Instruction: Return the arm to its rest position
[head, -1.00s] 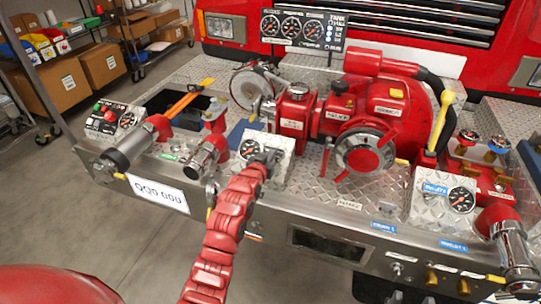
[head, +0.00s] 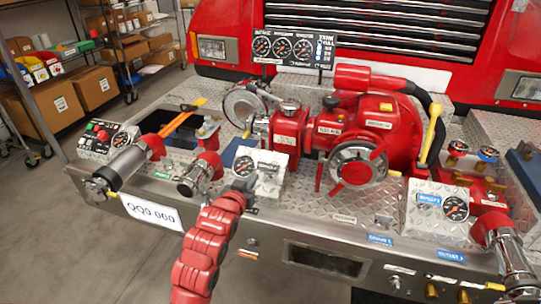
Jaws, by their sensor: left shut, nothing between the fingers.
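My left arm, red and segmented, reaches up from the bottom middle. Its dark gripper (head: 244,186) is shut and empty, in front of the small gauge box (head: 270,178) on the bumper's front edge. I cannot tell whether it touches the box. The red pump (head: 375,125) with its round handwheel (head: 357,166) stands to the right of the gripper, apart from it. My right gripper does not show.
The diamond-plate bumper (head: 330,205) carries chrome-capped hose outlets (head: 130,165), a control box (head: 108,140) and a right gauge box (head: 437,205). A gauge panel (head: 293,47) stands behind. Shelves with cardboard boxes (head: 62,98) are at the left. The floor (head: 90,245) at the lower left is clear.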

